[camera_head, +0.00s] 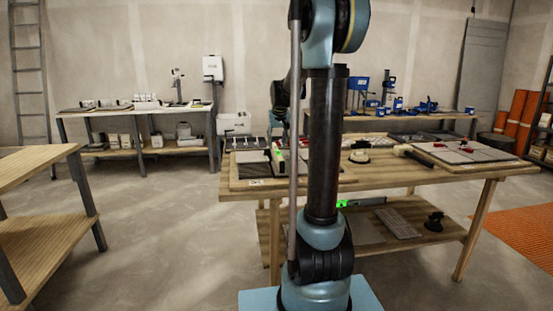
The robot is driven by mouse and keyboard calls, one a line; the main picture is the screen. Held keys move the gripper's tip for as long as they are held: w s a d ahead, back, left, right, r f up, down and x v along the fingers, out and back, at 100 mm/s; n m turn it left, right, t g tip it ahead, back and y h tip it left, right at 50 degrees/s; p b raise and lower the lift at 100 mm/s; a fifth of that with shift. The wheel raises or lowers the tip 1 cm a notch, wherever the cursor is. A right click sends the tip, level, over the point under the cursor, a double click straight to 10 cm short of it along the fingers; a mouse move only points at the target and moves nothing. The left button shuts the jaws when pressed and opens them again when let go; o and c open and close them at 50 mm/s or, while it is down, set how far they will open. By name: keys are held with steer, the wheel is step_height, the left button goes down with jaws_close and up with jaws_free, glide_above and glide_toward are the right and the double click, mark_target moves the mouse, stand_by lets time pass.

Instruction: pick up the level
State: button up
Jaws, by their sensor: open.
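My arm rises in front of the workbench and bends down behind its own column. My gripper (276,161) seems to be the small dark shape low over the left part of the bench top, partly hidden by my arm; its fingers are too small to make out clearly. Another bar with a bright green end (346,203) lies on the bench's lower shelf, just right of my column, and also looks like a level.
The wooden workbench (420,180) holds a tile panel (465,151) with red pieces at right and a mallet-like tool (412,156). A grey slab and a dark suction-cup-like tool (434,221) are on its lower shelf. Another wooden table (35,165) stands at left; floor between is clear.

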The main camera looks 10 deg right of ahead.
mark_target(276, 149)
steer(key=shift+x, duration=3)
steer(key=shift+w+a, duration=0.1)
steer(key=shift+w, duration=0.05)
jaws_close()
